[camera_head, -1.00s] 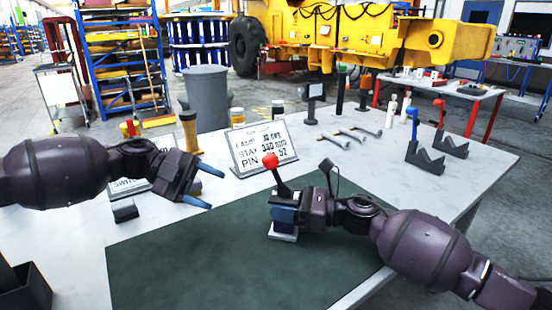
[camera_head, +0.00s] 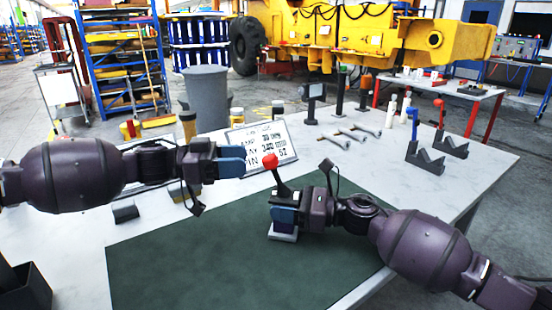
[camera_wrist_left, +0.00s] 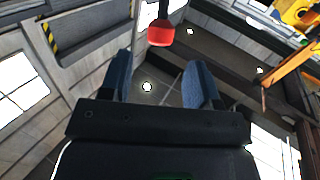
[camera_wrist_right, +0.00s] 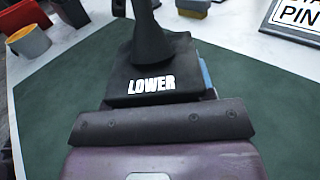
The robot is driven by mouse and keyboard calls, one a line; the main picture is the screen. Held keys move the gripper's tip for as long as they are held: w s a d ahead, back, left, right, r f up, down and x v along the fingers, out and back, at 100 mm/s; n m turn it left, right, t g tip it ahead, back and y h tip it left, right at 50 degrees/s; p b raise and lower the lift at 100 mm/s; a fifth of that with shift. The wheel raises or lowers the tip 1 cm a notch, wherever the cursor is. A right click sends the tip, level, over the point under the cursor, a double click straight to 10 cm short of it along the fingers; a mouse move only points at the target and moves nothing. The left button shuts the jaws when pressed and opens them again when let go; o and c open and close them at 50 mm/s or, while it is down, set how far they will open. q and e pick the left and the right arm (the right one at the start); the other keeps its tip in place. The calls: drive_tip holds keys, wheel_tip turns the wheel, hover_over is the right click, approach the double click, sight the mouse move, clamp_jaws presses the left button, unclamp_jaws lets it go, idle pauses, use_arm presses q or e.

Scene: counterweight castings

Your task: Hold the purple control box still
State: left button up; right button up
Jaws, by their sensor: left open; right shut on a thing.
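The purple control box (camera_head: 284,227) stands upright on a light base plate on the green mat (camera_head: 190,262). Its black lever ends in a red knob (camera_head: 270,160). My right gripper (camera_head: 285,213) is shut on the box from the right and covers much of it. The right wrist view shows the box's dark top (camera_wrist_right: 150,88) with the word LOWER and the lever's foot. My left gripper (camera_head: 232,161) is open and empty, to the left of the red knob at about its height. In the left wrist view the knob (camera_wrist_left: 160,33) appears ahead, between the finger directions.
A white sign (camera_head: 275,140) stands behind the knob, partly hidden by my left gripper. Metal tools (camera_head: 350,133) and dark V-shaped stands (camera_head: 425,158) are on the table's right. A dark bin (camera_head: 28,288) is at the front left. The green mat's left part is clear.

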sight(264, 159)
use_arm(q)
drive_tip(key=d, duration=0.5)
drive_tip(key=w+d, duration=0.1)
drive_tip(key=d, duration=0.2)
clamp_jaws()
